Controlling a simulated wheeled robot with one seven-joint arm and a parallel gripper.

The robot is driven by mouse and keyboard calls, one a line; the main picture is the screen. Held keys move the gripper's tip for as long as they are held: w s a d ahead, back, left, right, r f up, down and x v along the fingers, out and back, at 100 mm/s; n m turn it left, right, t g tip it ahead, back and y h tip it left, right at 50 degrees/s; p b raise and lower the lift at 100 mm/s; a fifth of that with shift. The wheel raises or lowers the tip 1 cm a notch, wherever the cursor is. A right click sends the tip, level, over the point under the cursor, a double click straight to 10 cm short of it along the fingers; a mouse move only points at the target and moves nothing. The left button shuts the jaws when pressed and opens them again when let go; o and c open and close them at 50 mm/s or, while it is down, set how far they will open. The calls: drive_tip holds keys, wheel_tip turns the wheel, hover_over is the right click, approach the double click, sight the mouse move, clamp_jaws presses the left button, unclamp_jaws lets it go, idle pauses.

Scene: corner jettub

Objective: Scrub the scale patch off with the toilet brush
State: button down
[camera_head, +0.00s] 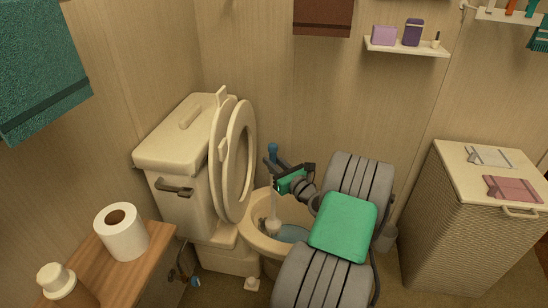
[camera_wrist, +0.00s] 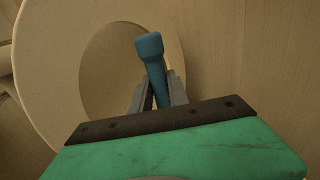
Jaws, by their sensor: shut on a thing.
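The toilet brush (camera_head: 273,205) is upright, with its white head down inside the toilet bowl (camera_head: 249,229). Its blue handle top (camera_head: 272,149) sticks up above my gripper (camera_head: 276,168). In the wrist view my gripper (camera_wrist: 158,98) is shut on the blue handle (camera_wrist: 150,55), which leans slightly. The toilet lid and seat (camera_head: 234,160) are raised against the tank. Water shows in the bowl near the brush head. I cannot make out the scale patch; my arm covers the right part of the bowl.
A toilet paper roll (camera_head: 122,231) and a bottle (camera_head: 65,284) stand on a wooden cabinet at lower left. A wicker hamper (camera_head: 457,215) stands at right. A wall shelf (camera_head: 406,48) is above.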

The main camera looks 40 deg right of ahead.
drive_tip(key=shift+d, duration=0.1)
drive_tip(key=shift+w+d, duration=0.7)
drive_tip(key=shift+d, duration=0.05)
drive_tip(key=shift+w+d+f, duration=0.1)
drive_tip(key=shift+w+d, duration=0.65)
drive_tip(key=shift+d, duration=0.1)
drive_tip(key=shift+s+a+p, duration=0.35)
drive_tip(key=shift+a+p, duration=0.15)
drive_tip(key=shift+p, duration=0.05)
drive_tip(key=shift+s+a, duration=0.2)
drive_tip(key=shift+a, duration=0.1)
drive_tip(key=shift+s+a, duration=0.1)
